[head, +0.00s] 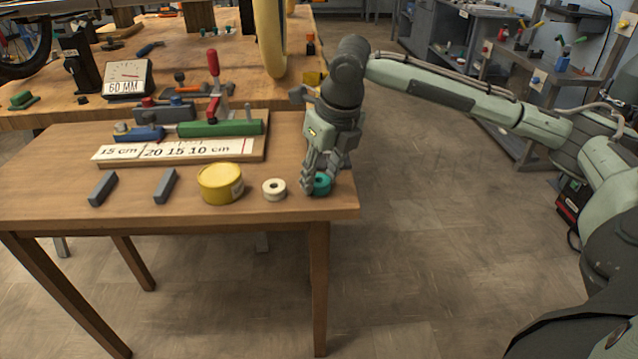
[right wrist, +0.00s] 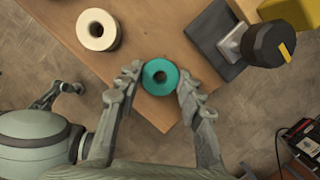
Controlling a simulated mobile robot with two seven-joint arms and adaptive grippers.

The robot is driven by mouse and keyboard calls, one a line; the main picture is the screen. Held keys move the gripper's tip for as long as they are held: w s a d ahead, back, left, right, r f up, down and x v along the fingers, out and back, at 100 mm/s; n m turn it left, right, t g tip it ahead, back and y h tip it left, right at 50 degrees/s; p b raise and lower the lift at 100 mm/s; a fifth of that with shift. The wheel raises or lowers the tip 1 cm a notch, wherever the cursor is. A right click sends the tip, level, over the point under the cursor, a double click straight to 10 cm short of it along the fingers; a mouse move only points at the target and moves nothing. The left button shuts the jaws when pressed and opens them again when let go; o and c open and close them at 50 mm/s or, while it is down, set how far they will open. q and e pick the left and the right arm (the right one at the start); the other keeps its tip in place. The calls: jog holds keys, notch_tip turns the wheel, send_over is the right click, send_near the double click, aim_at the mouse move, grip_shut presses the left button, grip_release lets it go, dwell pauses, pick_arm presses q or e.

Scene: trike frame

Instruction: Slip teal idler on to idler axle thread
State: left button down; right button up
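The teal idler (head: 322,183) is a short ring with a central hole, at the front right corner of the near wooden table. In the right wrist view the teal idler (right wrist: 148,77) lies between the two fingertips of my right gripper (right wrist: 160,82). The fingertips close in on opposite sides of it and appear to touch it. In the head view my right gripper (head: 319,180) points down and partly covers it. I cannot make out the idler axle thread. I do not see my left gripper in the head view.
A cream ring (head: 274,189) and a yellow tin (head: 220,183) stand to the left. Two grey bars (head: 103,188) lie farther left. A fixture with a ruler board (head: 180,150) sits behind. A dark knob (right wrist: 268,44) stands near the table's right edge. Open floor lies right.

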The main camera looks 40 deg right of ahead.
jog(key=c, duration=0.3)
jog(key=shift+r, duration=0.15)
